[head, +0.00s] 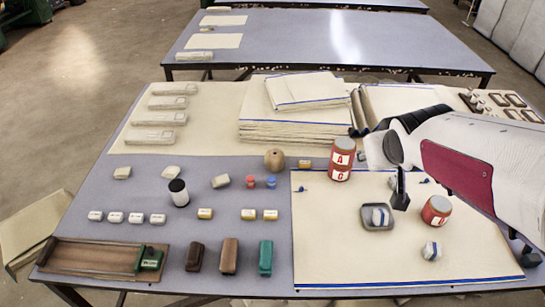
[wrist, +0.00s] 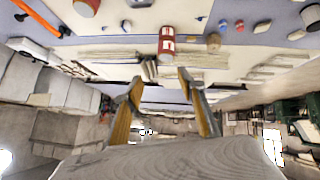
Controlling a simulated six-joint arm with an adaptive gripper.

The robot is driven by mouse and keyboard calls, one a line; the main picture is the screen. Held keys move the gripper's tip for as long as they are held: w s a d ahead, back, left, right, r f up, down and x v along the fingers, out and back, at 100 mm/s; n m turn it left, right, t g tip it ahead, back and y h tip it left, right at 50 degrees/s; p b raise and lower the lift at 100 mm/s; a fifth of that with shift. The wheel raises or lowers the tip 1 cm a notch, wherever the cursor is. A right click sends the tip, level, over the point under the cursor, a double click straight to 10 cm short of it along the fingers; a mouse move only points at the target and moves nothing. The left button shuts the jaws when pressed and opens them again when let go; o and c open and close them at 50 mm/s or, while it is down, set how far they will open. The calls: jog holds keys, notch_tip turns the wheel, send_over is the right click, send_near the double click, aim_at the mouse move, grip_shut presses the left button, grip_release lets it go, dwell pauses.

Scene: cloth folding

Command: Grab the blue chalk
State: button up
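A small blue piece (head: 271,182) stands beside a small red piece (head: 250,182) on the grey table, left of the cream cloth sheet (head: 330,250). In the wrist view the blue piece (wrist: 223,25) is near the top, right of centre. Smaller dark blue bits lie on the sheet, one at its upper left corner (head: 302,189) and one farther right (head: 424,180). I cannot tell for certain which is the chalk. My gripper (wrist: 160,78) is open and empty, its two fingers wide apart. It is above the table, well to the right of the blue piece.
A dark tray (head: 377,227) and a second red tin (head: 436,211) are on the sheet. Stacked cloth (head: 285,130) lies behind.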

jog(key=w+a+f+n+t+y, duration=0.1)
jog(key=w+a+f+n+y, duration=0.15)
jog(key=w+f, duration=0.55)
jog(key=w+a+f+n+t+y, duration=0.1)
jog(key=w+a+f, duration=0.25)
jog(key=w, duration=0.85)
jog(key=n+g+y, duration=0.1)
jog(key=n+y, duration=0.3)
jog(key=y, duration=0.4)
send_near(272, 182)
jog(key=w, duration=0.2)
jog(key=shift+w+d+r+m+h, duration=0.15)
jog(key=shift+w+r+m+h, duration=0.1)
jog(key=shift+w, duration=0.15)
jog(key=shift+s+a+f, duration=0.25)
jog(key=shift+f, duration=0.15)
jog(key=shift+a, duration=0.1)
jog(key=shift+x, duration=1.25)
